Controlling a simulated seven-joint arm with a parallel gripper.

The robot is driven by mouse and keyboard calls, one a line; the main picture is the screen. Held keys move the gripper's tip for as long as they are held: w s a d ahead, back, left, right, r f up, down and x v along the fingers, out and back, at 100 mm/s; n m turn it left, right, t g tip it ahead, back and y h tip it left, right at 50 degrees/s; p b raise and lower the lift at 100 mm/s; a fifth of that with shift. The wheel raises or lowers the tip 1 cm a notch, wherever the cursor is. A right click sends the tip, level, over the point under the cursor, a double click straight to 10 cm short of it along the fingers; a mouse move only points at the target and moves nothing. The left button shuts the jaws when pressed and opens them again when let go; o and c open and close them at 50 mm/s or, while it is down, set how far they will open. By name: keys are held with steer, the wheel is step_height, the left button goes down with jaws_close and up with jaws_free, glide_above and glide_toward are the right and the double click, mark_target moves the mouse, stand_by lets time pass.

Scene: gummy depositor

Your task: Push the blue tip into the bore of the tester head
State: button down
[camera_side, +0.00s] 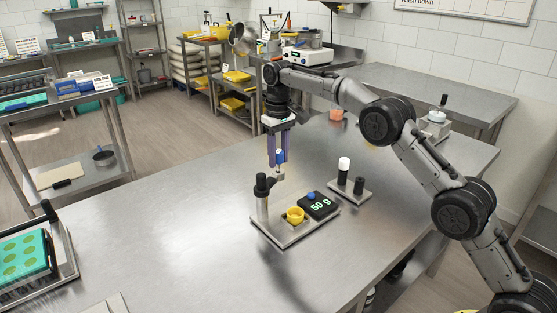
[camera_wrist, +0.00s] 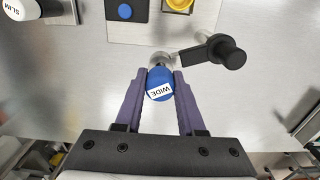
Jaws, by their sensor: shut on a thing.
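The blue tip labelled WIDE (camera_wrist: 160,84) is between the purple fingers of my gripper (camera_wrist: 160,88). It also shows in the side view (camera_side: 280,157), below the fingertips of my gripper (camera_side: 278,150). My gripper is shut on the tip and points down. The metal tester head (camera_wrist: 162,58) is on a short arm from the post with a black knob (camera_wrist: 226,52); in the side view the tester (camera_side: 262,205) stands on the table. The tip is at or just above the head. The bore is hidden, so I cannot tell whether the tip has entered it.
On the tester plate are a yellow cup (camera_side: 295,215) and a black scale display reading 50 g (camera_side: 320,205) with a blue button. A holder (camera_side: 349,190) behind it carries a white SLIM tip (camera_side: 344,163). A green mould tray (camera_side: 25,258) is at left. The table between is clear.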

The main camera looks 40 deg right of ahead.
mark_target(278, 166)
steer(key=shift+r, duration=1.35)
steer(key=shift+a, duration=0.1)
steer(key=shift+f, duration=3)
steer(key=shift+r, duration=0.15)
stand_by(1.6)
